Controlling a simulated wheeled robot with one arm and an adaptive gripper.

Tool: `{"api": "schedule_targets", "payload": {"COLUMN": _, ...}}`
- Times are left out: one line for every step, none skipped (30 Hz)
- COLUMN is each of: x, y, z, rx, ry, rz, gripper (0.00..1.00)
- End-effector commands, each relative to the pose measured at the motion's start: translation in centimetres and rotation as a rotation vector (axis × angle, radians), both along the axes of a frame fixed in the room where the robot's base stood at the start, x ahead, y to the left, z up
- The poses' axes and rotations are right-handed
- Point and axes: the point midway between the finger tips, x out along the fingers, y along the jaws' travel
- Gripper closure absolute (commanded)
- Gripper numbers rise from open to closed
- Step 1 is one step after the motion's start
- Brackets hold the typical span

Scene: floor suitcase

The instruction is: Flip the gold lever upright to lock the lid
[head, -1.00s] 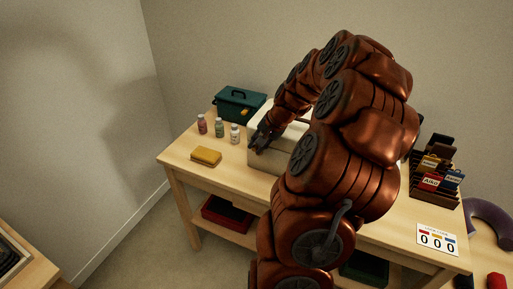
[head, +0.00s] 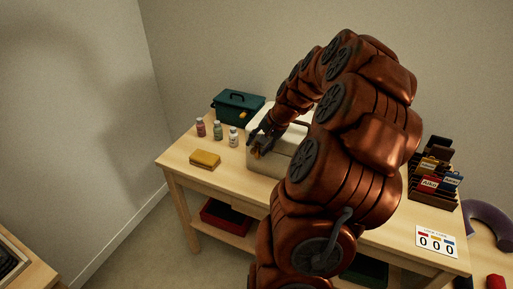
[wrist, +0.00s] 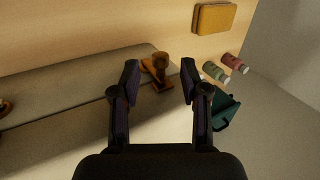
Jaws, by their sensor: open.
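The white case (head: 262,164) stands on the wooden table, largely hidden behind my arm. The gold lever (wrist: 158,68) shows in the wrist view on the case's edge, with a rounded end and a flat plate; its exact tilt is hard to tell. A small gold spot by my gripper in the head view (head: 257,153) appears to be the same lever. My gripper (wrist: 160,72) is open, with one finger on each side of the lever in the picture; contact cannot be made out. Another gold fitting (wrist: 4,107) is cut off at the left edge.
A teal toolbox (head: 238,106), several small bottles (head: 217,131) and a yellow sponge-like block (head: 205,159) are left of the case. A dark rack (head: 433,177) and a card reading 000 (head: 437,242) are at the right.

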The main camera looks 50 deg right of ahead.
Motion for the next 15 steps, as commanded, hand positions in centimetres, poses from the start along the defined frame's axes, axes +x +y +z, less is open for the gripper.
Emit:
{"api": "schedule_targets", "payload": {"x": -0.4, "y": -0.3, "z": 0.9, "rx": -0.005, "ry": -0.004, "rz": -0.003, "gripper": 0.55}}
{"api": "schedule_targets", "payload": {"x": -0.6, "y": -0.4, "z": 1.4, "rx": -0.005, "ry": -0.004, "rz": -0.003, "gripper": 0.55}}
{"api": "schedule_targets", "payload": {"x": -1.0, "y": -0.4, "z": 2.1, "rx": -0.004, "ry": -0.002, "rz": -0.002, "gripper": 0.55}}
{"api": "schedule_targets", "payload": {"x": -1.3, "y": -0.5, "z": 2.6, "rx": -0.004, "ry": -0.003, "rz": -0.002, "gripper": 0.55}}
{"api": "schedule_targets", "payload": {"x": -1.5, "y": -0.6, "z": 3.2, "rx": -0.005, "ry": -0.004, "rz": -0.002, "gripper": 0.55}}
{"api": "schedule_targets", "payload": {"x": -1.9, "y": -0.7, "z": 3.9, "rx": -0.006, "ry": -0.004, "rz": -0.002, "gripper": 0.55}}
{"api": "schedule_targets", "payload": {"x": -2.1, "y": -0.7, "z": 4.4, "rx": -0.004, "ry": -0.003, "rz": -0.001, "gripper": 0.55}}
{"api": "schedule_targets", "payload": {"x": -2.4, "y": -0.8, "z": 4.9, "rx": -0.003, "ry": -0.002, "rz": -0.001, "gripper": 0.55}}
{"api": "schedule_targets", "payload": {"x": -2.7, "y": -0.9, "z": 5.5, "rx": -0.004, "ry": -0.003, "rz": -0.002, "gripper": 0.55}}
{"api": "schedule_targets", "payload": {"x": -2.9, "y": -1.1, "z": 6.0, "rx": -0.004, "ry": -0.004, "rz": -0.003, "gripper": 0.55}}
{"api": "schedule_targets", "payload": {"x": -3.2, "y": -1.1, "z": 6.4, "rx": -0.005, "ry": -0.004, "rz": -0.003, "gripper": 0.55}}
{"api": "schedule_targets", "payload": {"x": -3.4, "y": -1.2, "z": 6.9, "rx": -0.004, "ry": -0.002, "rz": -0.002, "gripper": 0.55}}
{"api": "schedule_targets", "payload": {"x": -3.6, "y": -1.2, "z": 7.2, "rx": -0.001, "ry": -0.002, "rz": -0.001, "gripper": 0.55}}
{"api": "schedule_targets", "payload": {"x": -3.8, "y": -1.2, "z": 7.5, "rx": -0.001, "ry": -0.001, "rz": 0.0, "gripper": 0.55}}
{"api": "schedule_targets", "payload": {"x": -4.0, "y": -1.3, "z": 7.9, "rx": -0.001, "ry": -0.001, "rz": 0.0, "gripper": 0.55}}
